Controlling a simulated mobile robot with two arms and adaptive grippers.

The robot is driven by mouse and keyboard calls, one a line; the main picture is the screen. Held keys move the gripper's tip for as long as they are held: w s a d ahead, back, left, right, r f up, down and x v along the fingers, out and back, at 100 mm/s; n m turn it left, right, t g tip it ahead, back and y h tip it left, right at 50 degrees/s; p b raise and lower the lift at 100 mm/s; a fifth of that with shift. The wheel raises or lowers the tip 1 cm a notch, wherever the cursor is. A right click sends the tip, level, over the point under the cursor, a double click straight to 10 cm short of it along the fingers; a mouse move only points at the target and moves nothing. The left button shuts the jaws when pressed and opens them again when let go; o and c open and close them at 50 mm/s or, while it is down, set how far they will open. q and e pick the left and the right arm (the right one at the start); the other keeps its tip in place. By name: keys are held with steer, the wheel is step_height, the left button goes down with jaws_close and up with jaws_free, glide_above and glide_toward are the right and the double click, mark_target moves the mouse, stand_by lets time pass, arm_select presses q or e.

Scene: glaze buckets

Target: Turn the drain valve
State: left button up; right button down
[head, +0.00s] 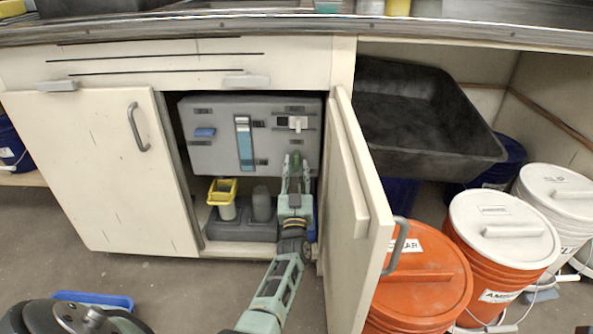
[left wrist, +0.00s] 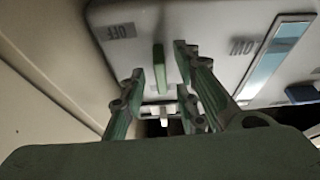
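Inside the open cabinet stands a grey panel (head: 215,155) with a blue level strip, a blue knob at left and a white switch (head: 298,123) at upper right. My left gripper (head: 295,160) reaches up in front of the panel's lower right. In the left wrist view, a green lever (left wrist: 158,65) stands out from the panel beside an "OFF" label (left wrist: 121,31); I cannot read whether it is the drain valve. The left gripper (left wrist: 160,80) is open, its fingers on either side of the lever with gaps. In the head view the gripper largely hides the lever. My right gripper is not in view.
The open cabinet door (head: 350,220) stands close to the right of my left arm. A yellow-topped container (head: 223,193) and a grey bottle (head: 262,204) stand left of it. Orange buckets (head: 420,272) and a black tub (head: 420,115) are at right. A blue tray (head: 95,300) lies on the floor.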

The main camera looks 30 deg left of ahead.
arm_select(q)
steer(key=v, duration=1.2)
stand_by(0.3)
